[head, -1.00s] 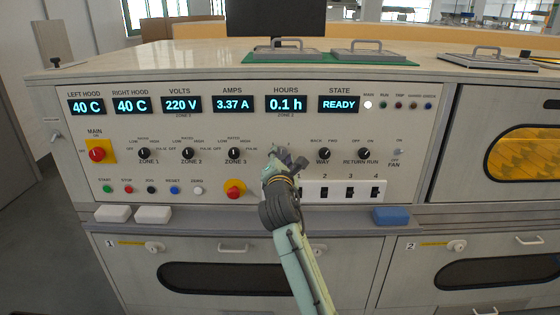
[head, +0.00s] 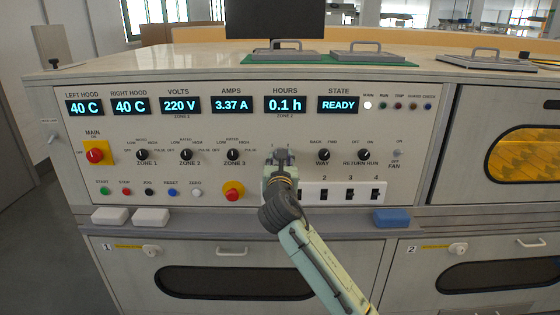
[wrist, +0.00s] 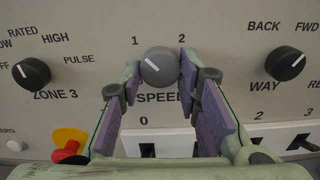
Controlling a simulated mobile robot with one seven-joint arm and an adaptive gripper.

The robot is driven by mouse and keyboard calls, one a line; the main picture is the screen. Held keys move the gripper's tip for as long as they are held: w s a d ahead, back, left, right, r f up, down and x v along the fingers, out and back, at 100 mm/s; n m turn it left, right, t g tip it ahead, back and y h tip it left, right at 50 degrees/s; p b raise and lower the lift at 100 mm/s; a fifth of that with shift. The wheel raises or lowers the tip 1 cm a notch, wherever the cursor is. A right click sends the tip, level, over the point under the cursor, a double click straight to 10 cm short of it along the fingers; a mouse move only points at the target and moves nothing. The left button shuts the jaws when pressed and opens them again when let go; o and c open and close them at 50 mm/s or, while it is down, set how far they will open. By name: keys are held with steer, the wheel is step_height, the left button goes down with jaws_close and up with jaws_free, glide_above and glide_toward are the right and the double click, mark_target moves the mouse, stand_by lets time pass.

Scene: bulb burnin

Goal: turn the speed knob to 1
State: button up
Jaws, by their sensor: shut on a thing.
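The speed knob (wrist: 152,72) is a grey round knob with a white pointer line, in the middle of the wrist view. Its line points up and left, roughly toward the printed 1. The 2 is at its upper right and the 0 below left. My gripper (wrist: 160,80) has its purple-padded fingers on either side of the knob, shut on it. In the head view, my gripper (head: 279,156) is at the panel below the hours display and hides the knob there.
The zone 3 knob (wrist: 31,73) is to the left and the way knob (wrist: 285,64) to the right. A red button (head: 232,195) on yellow and a row of black switches (head: 324,194) are lower down. A blue block (head: 391,217) lies on the ledge.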

steer(key=shift+n, duration=0.3)
steer(key=o, duration=1.1)
steer(key=shift+o, duration=0.2)
steer(key=s, duration=1.2)
